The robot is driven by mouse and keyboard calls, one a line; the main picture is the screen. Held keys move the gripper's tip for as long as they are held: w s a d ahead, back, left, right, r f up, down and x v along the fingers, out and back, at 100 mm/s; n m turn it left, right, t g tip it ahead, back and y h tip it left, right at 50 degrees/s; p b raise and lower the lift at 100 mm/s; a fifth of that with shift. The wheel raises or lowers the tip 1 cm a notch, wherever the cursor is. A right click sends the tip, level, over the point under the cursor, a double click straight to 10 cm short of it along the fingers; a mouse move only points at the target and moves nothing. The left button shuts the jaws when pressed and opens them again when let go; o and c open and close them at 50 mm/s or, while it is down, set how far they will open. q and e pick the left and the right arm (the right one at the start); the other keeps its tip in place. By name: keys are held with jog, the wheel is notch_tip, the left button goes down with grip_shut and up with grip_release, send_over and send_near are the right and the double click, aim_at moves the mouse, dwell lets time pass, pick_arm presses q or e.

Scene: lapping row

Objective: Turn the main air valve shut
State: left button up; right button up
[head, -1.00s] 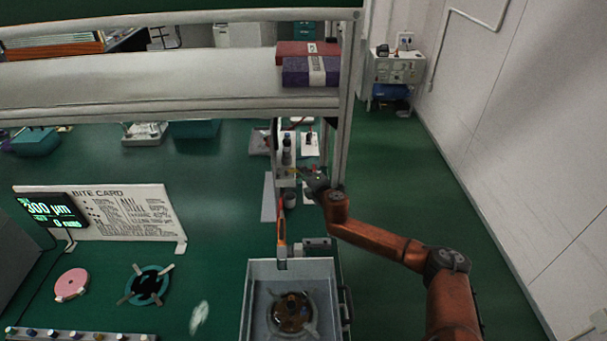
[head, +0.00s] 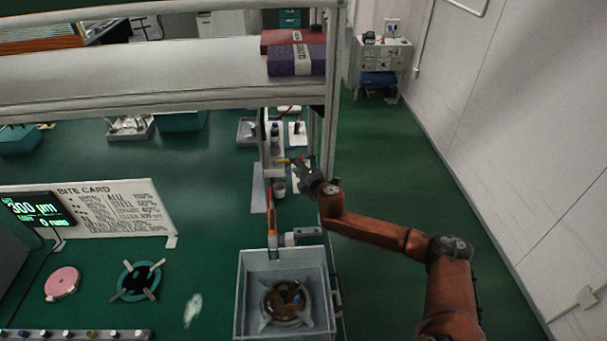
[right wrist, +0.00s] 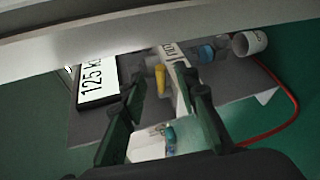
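A small yellow lever (head: 283,161), which looks like the valve handle, shows beside the post at the right end of the bench in the head view. In the right wrist view the yellow lever (right wrist: 160,80) points along the picture's vertical, beyond the fingertips and between their lines. My right gripper (head: 298,168) is just right of the lever in the head view. In the right wrist view its two dark green fingers (right wrist: 163,98) are spread with nothing held between them. Contact with the lever does not show. The valve body is mostly hidden. My left gripper is out of view.
A metal shelf (head: 160,90) and its post (head: 331,125) stand close to my right gripper. A grey tray (head: 240,290) with a round fixture lies below. In the right wrist view a display (right wrist: 98,82), a white cup (right wrist: 249,42) and a red hose (right wrist: 285,122) are near.

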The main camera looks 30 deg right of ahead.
jog(key=v, duration=0.8)
jog(key=shift+s, duration=0.15)
jog(key=shift+a, duration=0.15)
